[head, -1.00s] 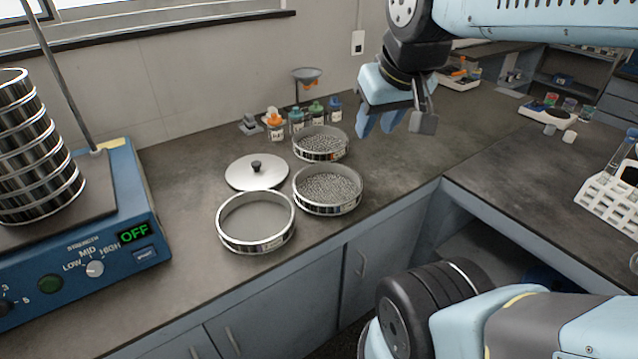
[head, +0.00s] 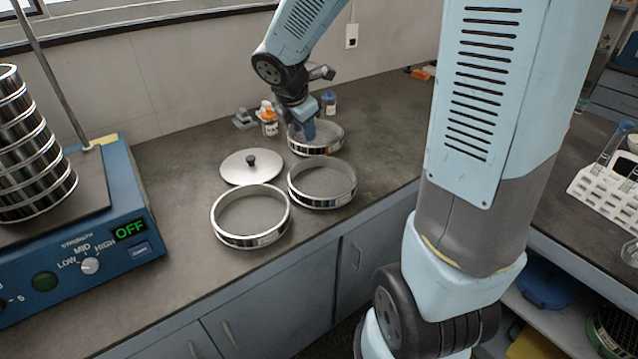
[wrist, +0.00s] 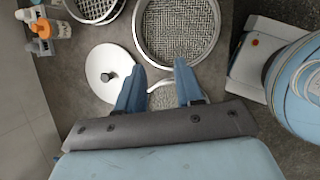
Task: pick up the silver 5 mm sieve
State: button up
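Three round silver sieves stand on the dark bench: a back one (head: 328,148), a middle one (head: 325,184) and a front one (head: 250,217). Their labels are too small to read, so I cannot tell which is the 5 mm one. In the head view my gripper (head: 304,136) points down and overlaps the back sieve. In the wrist view my gripper (wrist: 160,66) is open and empty, fingers well apart. A coarse-mesh sieve (wrist: 180,32) lies beyond its fingertips, and part of another mesh (wrist: 166,96) shows between the fingers.
A silver lid (head: 250,166) with a black knob lies left of the sieves. Small bottles (head: 268,122) stand behind. A blue shaker (head: 125,205) with a sieve stack (head: 30,150) is at left. A white tube rack (head: 605,190) is at right.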

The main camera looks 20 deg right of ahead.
jog(key=w+a+f+n+y, duration=0.1)
jog(key=w+a+f+n, duration=0.4)
jog(key=f+n, duration=0.25)
send_over(291, 171)
jog(key=s+a, duration=0.2)
jog(key=f, duration=0.7)
jog(key=shift+d+f, duration=0.1)
jog(key=shift+d, duration=0.15)
jog(key=shift+d+x, duration=0.2)
jog(key=shift+x, duration=2.7)
jog(key=shift+c, duration=0.4)
grip_shut()
